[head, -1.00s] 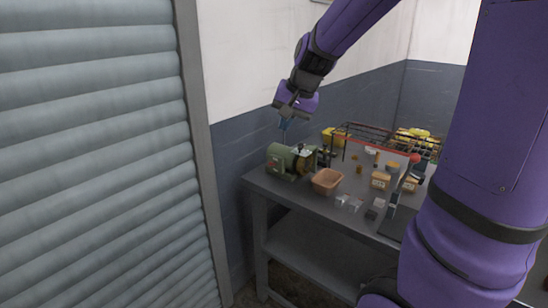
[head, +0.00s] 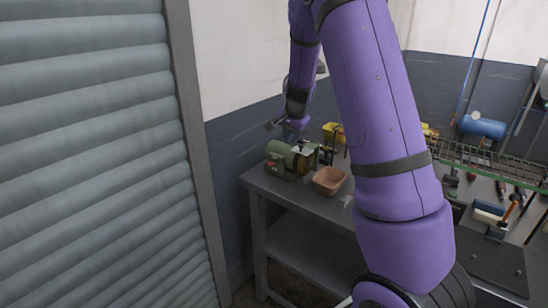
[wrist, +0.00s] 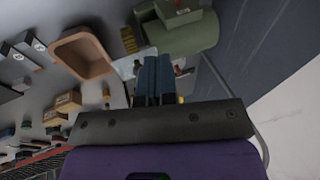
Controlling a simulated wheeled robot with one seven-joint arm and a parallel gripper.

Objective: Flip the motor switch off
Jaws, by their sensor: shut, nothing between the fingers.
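The green motor (head: 280,158) stands at the left end of the grey workbench (head: 262,184). In the wrist view the motor (wrist: 192,38) lies at the top, just beyond and right of my fingertips. My gripper (head: 290,136) is low over the motor in the head view, with its tips hard to separate from it. In the wrist view the blue fingers of my gripper (wrist: 153,62) are together and hold nothing. I cannot make out the motor switch clearly, and whether the fingers touch the motor is unclear.
A tan bin (head: 330,181) stands right of the motor and close to my fingers in the wrist view (wrist: 82,54). Small boxes (wrist: 64,103) lie farther along. A wall is close behind the bench. My arm hides the bench's middle in the head view.

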